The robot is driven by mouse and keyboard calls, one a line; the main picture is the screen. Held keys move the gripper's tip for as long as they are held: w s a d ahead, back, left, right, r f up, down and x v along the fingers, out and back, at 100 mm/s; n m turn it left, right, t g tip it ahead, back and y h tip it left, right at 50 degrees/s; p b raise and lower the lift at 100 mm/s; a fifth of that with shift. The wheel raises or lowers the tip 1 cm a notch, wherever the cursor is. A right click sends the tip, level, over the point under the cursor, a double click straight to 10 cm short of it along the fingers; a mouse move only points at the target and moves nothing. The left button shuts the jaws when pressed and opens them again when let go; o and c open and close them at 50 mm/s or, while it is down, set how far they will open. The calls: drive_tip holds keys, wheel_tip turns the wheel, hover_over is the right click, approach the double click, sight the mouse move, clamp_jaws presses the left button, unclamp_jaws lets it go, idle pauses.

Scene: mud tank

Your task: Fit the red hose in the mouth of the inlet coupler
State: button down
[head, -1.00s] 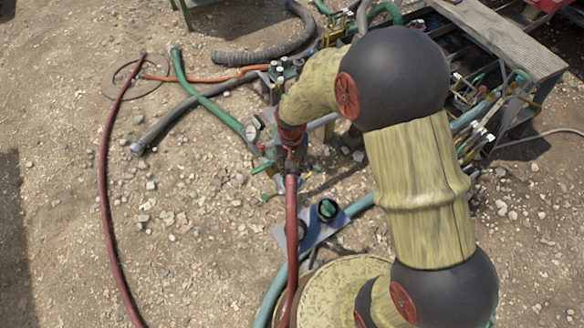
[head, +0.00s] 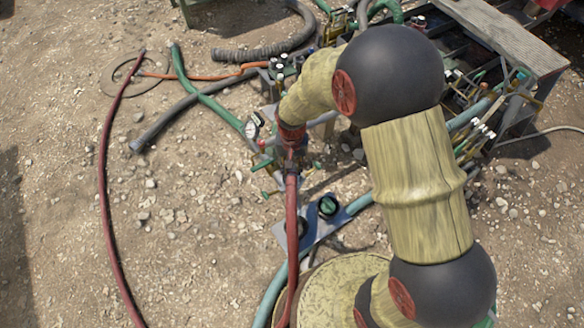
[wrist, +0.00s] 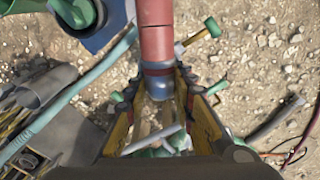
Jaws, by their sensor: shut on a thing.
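My gripper (wrist: 157,88) is shut on the red hose (wrist: 155,40), close to its end. A blue-grey collar or end piece shows between the fingers in the wrist view. In the head view my gripper (head: 291,152) points down, and the red hose (head: 291,220) runs from it toward the bottom edge. I cannot make out the inlet coupler's mouth for certain. A valve assembly with a pressure gauge (head: 252,130) stands beside my gripper, partly hidden by my arm. I cannot tell whether the hose end touches any fitting.
A blue-grey plate (head: 300,242) with a dark, green-centred round fitting (head: 328,207) lies close to the hose. A second, dark red hose (head: 104,180) lies at left, with green (head: 205,103) and grey (head: 165,122) hoses nearby. A bench (head: 505,35) stands at right. Gravel at left is mostly clear.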

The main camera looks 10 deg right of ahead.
drive_tip(key=shift+f, duration=0.85)
idle(0.8)
drive_tip(key=c, duration=1.4)
unclamp_jaws()
wheel_tip(320, 180, up, 12)
drive_tip(key=shift+f, duration=0.1)
